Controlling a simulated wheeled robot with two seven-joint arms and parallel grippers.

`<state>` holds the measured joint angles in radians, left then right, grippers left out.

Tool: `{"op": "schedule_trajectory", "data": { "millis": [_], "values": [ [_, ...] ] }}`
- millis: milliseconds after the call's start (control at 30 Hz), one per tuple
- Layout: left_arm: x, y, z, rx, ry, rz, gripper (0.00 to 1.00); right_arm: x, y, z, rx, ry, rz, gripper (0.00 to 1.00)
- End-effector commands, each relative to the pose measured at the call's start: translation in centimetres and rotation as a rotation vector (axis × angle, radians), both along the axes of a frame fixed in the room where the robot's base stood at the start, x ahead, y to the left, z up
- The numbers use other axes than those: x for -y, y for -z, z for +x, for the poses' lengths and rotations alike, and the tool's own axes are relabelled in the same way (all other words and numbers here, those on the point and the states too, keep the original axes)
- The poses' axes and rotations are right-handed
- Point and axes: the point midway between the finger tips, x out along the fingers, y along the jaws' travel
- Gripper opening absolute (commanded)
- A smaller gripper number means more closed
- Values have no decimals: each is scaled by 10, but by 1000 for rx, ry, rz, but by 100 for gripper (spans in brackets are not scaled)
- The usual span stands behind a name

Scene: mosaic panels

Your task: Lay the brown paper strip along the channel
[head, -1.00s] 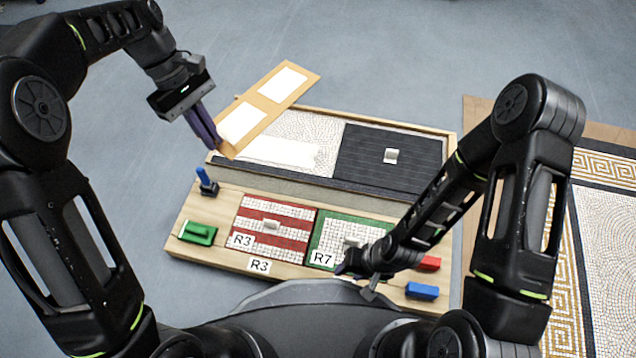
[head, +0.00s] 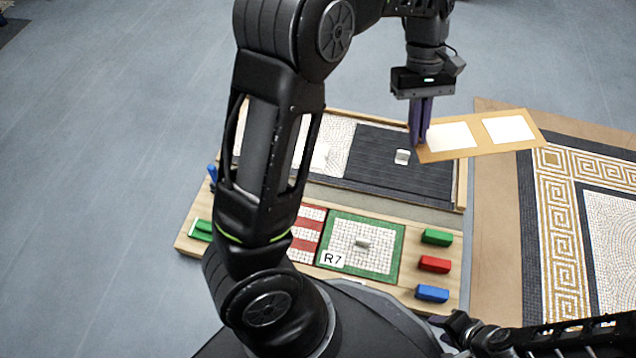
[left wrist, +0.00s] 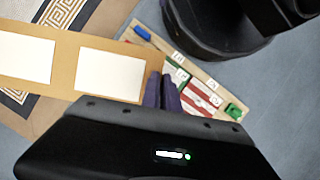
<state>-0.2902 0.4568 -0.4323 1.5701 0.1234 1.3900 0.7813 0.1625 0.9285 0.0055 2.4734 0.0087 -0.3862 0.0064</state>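The brown paper strip (head: 483,137) carries two white rectangles. My left gripper (head: 418,142) is shut on its left end and holds it in the air, over the right end of the upper tray and the tan floor border. The strip also shows in the left wrist view (left wrist: 65,62), beside the closed fingers (left wrist: 162,92). A pale grey band (head: 385,201), which looks like the channel, runs between the upper tray and the lower board, partly hidden by my left arm. My right gripper (head: 462,328) is low at the right; its fingers are unclear.
The upper tray has a pale mosaic and a dark panel (head: 380,172) with a small handle. The lower board holds a red-striped panel (head: 308,222), a green-edged panel (head: 338,218) and green, red (head: 434,264) and blue blocks. A patterned mosaic floor (head: 561,215) lies right.

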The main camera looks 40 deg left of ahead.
Motion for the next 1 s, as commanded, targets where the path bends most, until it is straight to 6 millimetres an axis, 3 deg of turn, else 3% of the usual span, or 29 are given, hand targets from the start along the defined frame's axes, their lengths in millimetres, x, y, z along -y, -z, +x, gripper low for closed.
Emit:
{"op": "schedule_trajectory", "data": {
  "millis": [400,467,633,767,867,1000],
  "values": [
    [0,0,0,0,0,0,0,0,0,0,0,0,0,36],
    [0,0,0,0,-1,0,0,0,0,0,0,0,0,40],
    [0,10,6,-3,-48,1,0,0,0,0,0,0,0,41],
    [0,35,20,-5,-176,0,0,0,0,0,0,0,0,41],
    [-2,67,38,-6,-353,1,0,0,1,0,0,0,0,41],
    [-14,125,68,-10,-722,2,0,0,1,0,1,0,0,41]
  ]
}}
